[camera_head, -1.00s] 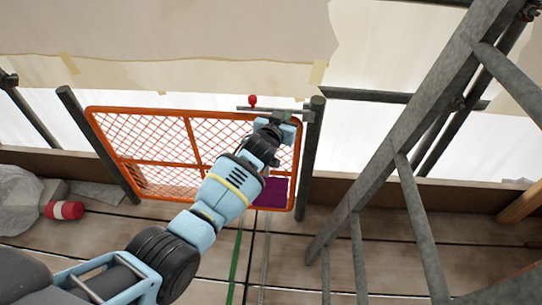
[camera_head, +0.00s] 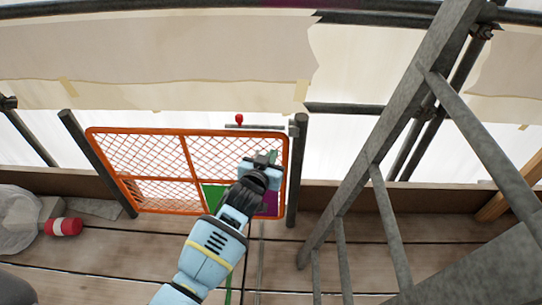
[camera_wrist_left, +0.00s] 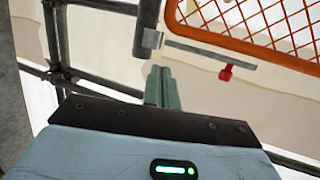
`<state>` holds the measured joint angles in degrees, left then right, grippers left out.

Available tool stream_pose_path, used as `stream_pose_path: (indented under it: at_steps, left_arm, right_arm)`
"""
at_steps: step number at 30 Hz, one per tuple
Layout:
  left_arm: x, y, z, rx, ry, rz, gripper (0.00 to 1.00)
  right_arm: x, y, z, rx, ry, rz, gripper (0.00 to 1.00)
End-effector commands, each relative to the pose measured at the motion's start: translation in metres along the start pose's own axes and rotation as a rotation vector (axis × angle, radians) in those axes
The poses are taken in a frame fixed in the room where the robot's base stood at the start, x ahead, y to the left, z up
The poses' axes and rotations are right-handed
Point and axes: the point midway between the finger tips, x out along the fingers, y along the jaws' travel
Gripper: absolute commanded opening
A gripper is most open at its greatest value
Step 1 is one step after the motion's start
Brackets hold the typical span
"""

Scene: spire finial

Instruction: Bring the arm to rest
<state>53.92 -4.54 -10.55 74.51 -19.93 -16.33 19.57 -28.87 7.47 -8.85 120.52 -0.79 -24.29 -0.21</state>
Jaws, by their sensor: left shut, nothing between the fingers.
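My left arm (camera_head: 213,245) reaches up from the bottom of the head view, in front of the orange mesh gate (camera_head: 189,158). My left gripper (camera_head: 270,157) is shut and empty, in front of the gate's right part. It lies below the latch bar (camera_head: 262,127) in the picture and looks apart from it. In the left wrist view the green-grey fingers (camera_wrist_left: 162,87) are together with nothing between them. The latch bar (camera_wrist_left: 210,54) with its red knob (camera_wrist_left: 226,72) shows beyond them, and the gate (camera_wrist_left: 265,25) is at upper right. My right gripper is out of view.
A grey post (camera_head: 297,170) stands at the gate's right side. A sloping scaffold ladder (camera_head: 385,140) fills the right. Green and purple patches show behind the gate's lower right.

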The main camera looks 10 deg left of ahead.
Motion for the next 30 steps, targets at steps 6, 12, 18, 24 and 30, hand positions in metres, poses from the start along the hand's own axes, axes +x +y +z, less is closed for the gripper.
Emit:
stream_pose_path:
  at_steps: [6, 12, 18, 24, 30]
  left_arm:
    - [-0.010, 0.003, 0.000, 0.000, 0.000, 0.000, 0.00]
    - [-0.010, 0.003, 0.000, 0.000, 0.000, 0.000, 0.00]
    - [-0.016, 0.002, 0.012, -0.001, -0.016, -0.001, 0.00]
    - [-0.067, -0.006, 0.086, -0.003, -0.122, -0.006, 0.00]
    - [-0.151, -0.012, 0.170, -0.002, -0.262, -0.003, 0.00]
  right_arm:
    - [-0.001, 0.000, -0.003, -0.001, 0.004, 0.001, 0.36]
    - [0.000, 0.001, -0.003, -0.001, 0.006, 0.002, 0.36]
    - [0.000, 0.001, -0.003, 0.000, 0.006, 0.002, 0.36]
    - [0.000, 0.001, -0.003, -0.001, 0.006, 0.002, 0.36]
    - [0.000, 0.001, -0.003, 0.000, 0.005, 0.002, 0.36]
